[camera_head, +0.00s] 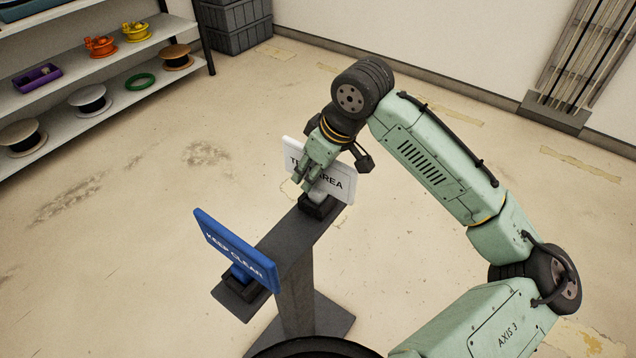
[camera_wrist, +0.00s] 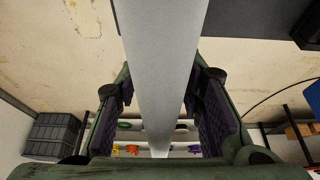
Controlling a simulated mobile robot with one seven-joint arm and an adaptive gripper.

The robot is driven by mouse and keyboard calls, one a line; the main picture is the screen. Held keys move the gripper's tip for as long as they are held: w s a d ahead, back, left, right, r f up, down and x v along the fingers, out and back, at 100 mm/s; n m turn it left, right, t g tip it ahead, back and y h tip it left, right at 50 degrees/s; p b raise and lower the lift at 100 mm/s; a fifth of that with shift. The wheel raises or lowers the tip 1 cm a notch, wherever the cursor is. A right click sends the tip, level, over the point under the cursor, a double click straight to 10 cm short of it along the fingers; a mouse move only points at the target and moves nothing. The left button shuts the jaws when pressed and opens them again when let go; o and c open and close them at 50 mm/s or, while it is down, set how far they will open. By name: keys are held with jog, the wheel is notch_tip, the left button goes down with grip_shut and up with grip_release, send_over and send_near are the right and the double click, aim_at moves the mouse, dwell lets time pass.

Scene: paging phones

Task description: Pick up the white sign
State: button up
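The white sign (camera_head: 339,183) stands upright in a dark holder at the far end of the grey stand (camera_head: 286,250) in the head view. Its dark lettering is partly hidden behind my gripper (camera_head: 320,162). In the wrist view, a white upright part of the sign (camera_wrist: 162,40) runs between the two fingers of my gripper (camera_wrist: 160,92). Gaps show between the sign and the dark finger pads on both sides, so my gripper is open around it. The sign's lower stem is partly hidden by the fingers in the head view.
A blue sign (camera_head: 235,250) reading KEEP CLEAR stands at the near end of the same stand. A shelf (camera_head: 130,96) with spools and reels is at the upper left. Dark crates (camera_head: 236,28) stand by the back wall. The floor around the stand is mostly clear.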

grip_shut()
dwell(0.5)
